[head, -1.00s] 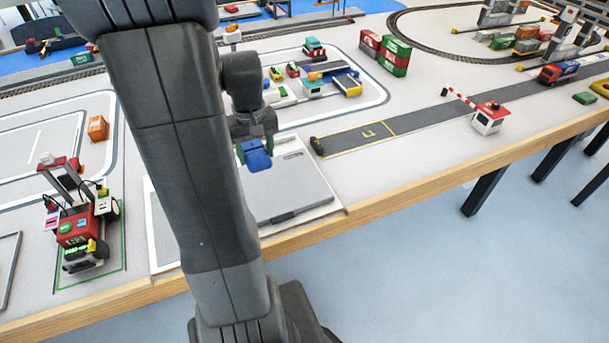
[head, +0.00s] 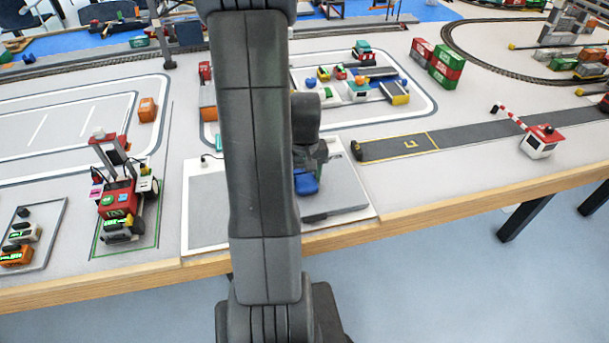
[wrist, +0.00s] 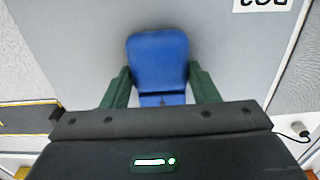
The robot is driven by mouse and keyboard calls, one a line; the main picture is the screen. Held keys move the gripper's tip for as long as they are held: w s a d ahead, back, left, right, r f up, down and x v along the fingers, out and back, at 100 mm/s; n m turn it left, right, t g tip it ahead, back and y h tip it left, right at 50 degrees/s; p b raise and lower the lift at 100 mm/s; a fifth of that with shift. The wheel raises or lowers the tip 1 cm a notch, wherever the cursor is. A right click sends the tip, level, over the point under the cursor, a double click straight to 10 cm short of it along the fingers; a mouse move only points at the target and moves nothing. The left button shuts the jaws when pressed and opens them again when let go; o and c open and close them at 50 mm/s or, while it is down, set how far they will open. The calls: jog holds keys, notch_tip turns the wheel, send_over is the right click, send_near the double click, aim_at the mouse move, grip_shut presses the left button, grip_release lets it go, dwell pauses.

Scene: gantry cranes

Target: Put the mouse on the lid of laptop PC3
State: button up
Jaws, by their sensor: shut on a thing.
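The blue mouse (wrist: 158,62) is held between the green fingers of my gripper (wrist: 160,80) in the wrist view. In the head view the mouse (head: 306,184) shows below my gripper (head: 308,168), over the grey lid of the laptop (head: 345,196). The lid (wrist: 70,45) fills most of the wrist view behind the mouse. A white label (wrist: 263,4) on it, upside down and cut by the frame edge, appears to read PC3. I cannot tell whether the mouse touches the lid. My arm hides the lid's left part in the head view.
A light grey panel (head: 207,200) lies left of the laptop. A red wheeled machine (head: 118,205) stands further left. A grey road strip (head: 460,140) and a small black-and-yellow object (head: 356,150) lie to the right. The wooden table edge (head: 430,218) runs close in front.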

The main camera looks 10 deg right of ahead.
aim_at(305, 176)
jog(key=shift+f, duration=0.1)
jog(key=o, duration=1)
notch_tip(305, 176, up, 12)
jog(key=shift+r+p, duration=0.15)
jog(key=shift+p, duration=0.25)
